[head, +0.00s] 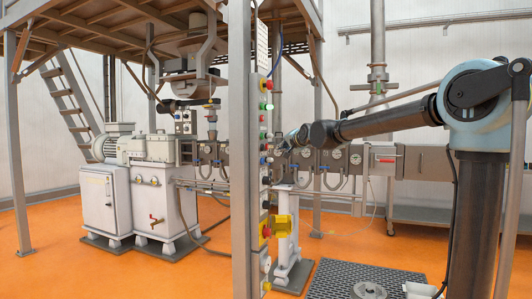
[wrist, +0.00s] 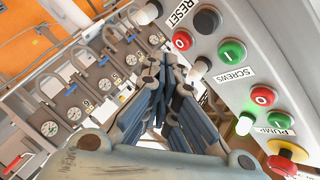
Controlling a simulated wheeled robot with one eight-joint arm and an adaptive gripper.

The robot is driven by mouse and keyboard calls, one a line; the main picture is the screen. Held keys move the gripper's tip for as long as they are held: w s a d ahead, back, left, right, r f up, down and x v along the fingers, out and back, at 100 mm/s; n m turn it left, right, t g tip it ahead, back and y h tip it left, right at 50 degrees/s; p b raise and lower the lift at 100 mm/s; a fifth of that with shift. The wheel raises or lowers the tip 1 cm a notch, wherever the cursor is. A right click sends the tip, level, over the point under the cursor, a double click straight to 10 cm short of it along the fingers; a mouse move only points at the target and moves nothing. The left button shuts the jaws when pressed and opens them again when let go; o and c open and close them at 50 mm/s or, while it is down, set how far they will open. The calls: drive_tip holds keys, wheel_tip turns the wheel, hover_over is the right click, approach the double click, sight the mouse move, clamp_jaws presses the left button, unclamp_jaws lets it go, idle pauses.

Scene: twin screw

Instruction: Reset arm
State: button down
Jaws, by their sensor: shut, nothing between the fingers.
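My arm (head: 385,124) reaches from the right towards a narrow upright control panel (head: 264,175) in the head view. My gripper (head: 283,143) is at mid height close to the panel's right side and small there. In the wrist view my gripper (wrist: 164,64) is shut and empty, its dark fingers close together. The panel face fills the right of that view. It carries a "RESET" label (wrist: 184,12), a black button (wrist: 208,20), red and green buttons beside a "SCREWS" label (wrist: 235,74), and more near a "PUMP" label (wrist: 273,131). I cannot tell whether the fingers touch the panel.
A row of gauges (wrist: 104,85) on a machine barrel lies left of my fingers. A white machine cabinet (head: 103,200) stands at left. Orange floor (head: 160,272) is open in front of it.

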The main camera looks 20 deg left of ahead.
drive_tip(key=shift+d, duration=0.1)
drive_tip(key=s+d+f+n+g+h, duration=0.15)
drive_tip(key=s+d+f, duration=0.35)
drive_tip(key=d, duration=0.5)
drive_tip(key=s+d+f+g+h, duration=0.1)
drive_tip(key=s+d+f+h, duration=0.2)
drive_tip(key=d+f, duration=0.55)
drive_tip(key=s+d+f+g+h, duration=0.15)
drive_tip(key=s+d+f, duration=0.25)
drive_tip(key=d, duration=0.7)
drive_tip(key=s+d+f+g+h, duration=0.1)
drive_tip(key=s+d+f, duration=0.5)
drive_tip(key=s+f, duration=0.2)
drive_tip(key=s+d+f+n+g+h, duration=0.1)
drive_tip(key=s+d+f+g, duration=0.1)
drive_tip(key=s+d+f, duration=0.5)
drive_tip(key=s+d+f+n+g+h, duration=0.1)
drive_tip(key=s+d+f, duration=0.6)
drive_tip(key=s, duration=0.8)
wheel_tip(320, 180, down, 3)
drive_tip(key=shift+d+f+g+h, duration=0.1)
drive_tip(key=shift+d+g+h, duration=0.15)
drive_tip(key=shift+g+h, duration=0.4)
